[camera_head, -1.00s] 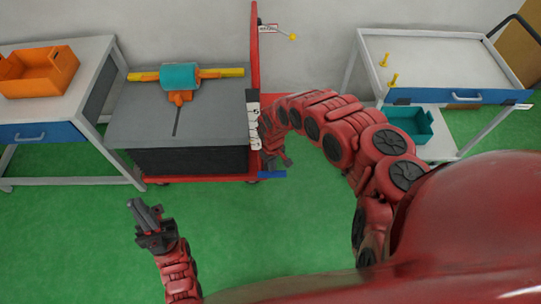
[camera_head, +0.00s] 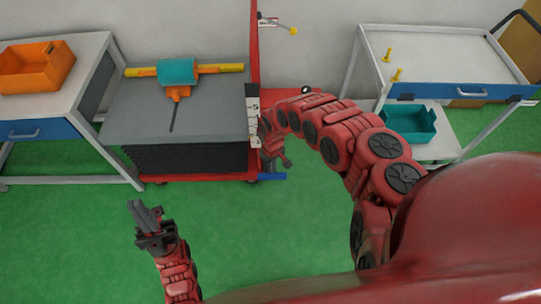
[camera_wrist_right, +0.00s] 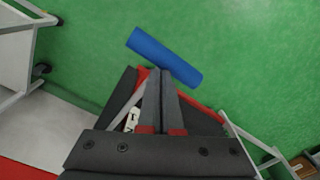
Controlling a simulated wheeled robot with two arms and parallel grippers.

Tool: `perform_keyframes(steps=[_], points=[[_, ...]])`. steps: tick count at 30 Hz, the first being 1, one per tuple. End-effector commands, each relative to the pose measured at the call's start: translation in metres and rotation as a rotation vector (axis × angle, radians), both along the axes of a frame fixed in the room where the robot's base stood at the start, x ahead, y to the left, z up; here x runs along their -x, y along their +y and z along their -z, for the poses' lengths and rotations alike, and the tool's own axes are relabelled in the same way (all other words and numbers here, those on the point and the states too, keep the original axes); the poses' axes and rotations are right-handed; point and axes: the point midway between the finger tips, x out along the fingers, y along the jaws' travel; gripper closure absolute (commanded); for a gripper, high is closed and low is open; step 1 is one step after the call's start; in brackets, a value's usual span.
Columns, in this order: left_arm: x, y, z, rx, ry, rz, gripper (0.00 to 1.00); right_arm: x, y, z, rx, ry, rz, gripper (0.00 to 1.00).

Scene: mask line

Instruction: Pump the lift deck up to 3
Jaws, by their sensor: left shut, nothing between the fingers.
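The grey lift deck (camera_head: 130,112) rests on black bellows (camera_head: 190,158) over a red base. The red mast (camera_head: 254,45) stands at its right, with a white number scale (camera_head: 253,115); a 5 shows, but the deck's reading is unclear. A blue pedal bar (camera_head: 272,177) sticks out at the base's front right corner and shows in the right wrist view (camera_wrist_right: 165,56). My right gripper (camera_head: 284,161) is shut, its fingertips at or just above the bar; contact is unclear. My left gripper (camera_head: 146,212) is shut and empty over the floor.
A lever with a yellow knob (camera_head: 293,30) juts from the mast. A left table holds an orange bin (camera_head: 36,66); a right table (camera_head: 440,60) stands above a teal bin (camera_head: 408,122). The front floor is clear.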

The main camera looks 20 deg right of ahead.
Motion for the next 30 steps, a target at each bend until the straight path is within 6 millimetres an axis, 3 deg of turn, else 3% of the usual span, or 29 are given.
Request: perform_keyframes(steps=[30], points=[[0.000,0.000,0.063,0.000,0.000,0.000,1.00,-0.004,-0.001,0.076,-0.001,0.000,0.001,1.00]])
